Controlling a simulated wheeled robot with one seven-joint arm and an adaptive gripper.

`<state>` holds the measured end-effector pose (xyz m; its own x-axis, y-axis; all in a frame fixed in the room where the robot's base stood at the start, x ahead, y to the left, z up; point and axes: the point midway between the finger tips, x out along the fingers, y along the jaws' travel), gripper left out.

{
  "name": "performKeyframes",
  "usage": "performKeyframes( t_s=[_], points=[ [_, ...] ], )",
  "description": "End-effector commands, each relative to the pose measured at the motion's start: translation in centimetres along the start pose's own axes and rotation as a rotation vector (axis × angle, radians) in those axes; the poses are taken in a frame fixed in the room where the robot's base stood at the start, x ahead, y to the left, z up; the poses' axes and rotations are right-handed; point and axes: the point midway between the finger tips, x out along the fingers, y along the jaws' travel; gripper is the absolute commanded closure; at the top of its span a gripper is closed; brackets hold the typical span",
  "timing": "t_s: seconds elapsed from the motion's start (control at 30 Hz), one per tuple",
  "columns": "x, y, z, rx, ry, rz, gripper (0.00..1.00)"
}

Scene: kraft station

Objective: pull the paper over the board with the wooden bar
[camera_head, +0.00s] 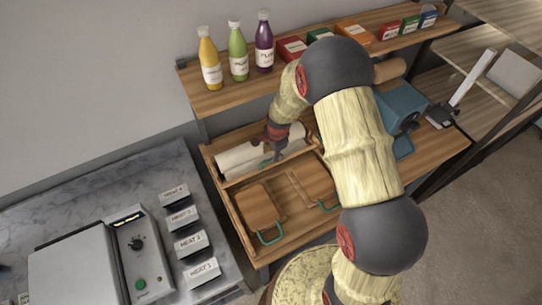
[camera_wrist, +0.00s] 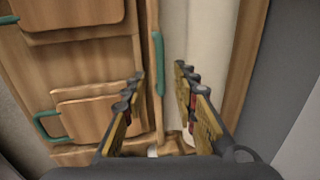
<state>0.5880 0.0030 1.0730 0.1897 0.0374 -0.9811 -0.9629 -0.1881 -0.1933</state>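My gripper (camera_head: 276,142) is over the back of the wooden station. In the wrist view my gripper (camera_wrist: 160,74) has its two fingers apart with nothing clasped. The wooden bar (camera_wrist: 148,25) runs along the edge of the paper; its teal handle (camera_wrist: 158,62) shows between and just beyond the fingertips. Whether the fingers reach down around the handle, I cannot tell. The white paper (camera_head: 240,160) lies at the back of the station, and also shows in the wrist view (camera_wrist: 204,40). Two wooden boards with teal handles, the left one (camera_head: 259,206) and the right one (camera_head: 318,180), lie in front of the bar.
A shelf (camera_head: 215,98) behind holds a yellow bottle (camera_head: 209,60), a green bottle (camera_head: 238,54), a purple bottle (camera_head: 264,45) and several small boxes. A blue device (camera_head: 400,105) stands at the right. A heating unit (camera_head: 135,245) and labelled blocks sit on the marble counter at the left.

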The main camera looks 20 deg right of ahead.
Motion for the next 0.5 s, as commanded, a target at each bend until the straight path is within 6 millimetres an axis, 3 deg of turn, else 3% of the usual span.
performKeyframes(
  t_s=[0.2,0.5],
  points=[
    [3.0,0.0,0.0,0.000,0.000,0.000,0.72],
    [4.3,-0.1,0.0,-0.001,0.001,-0.003,0.72]
  ],
)
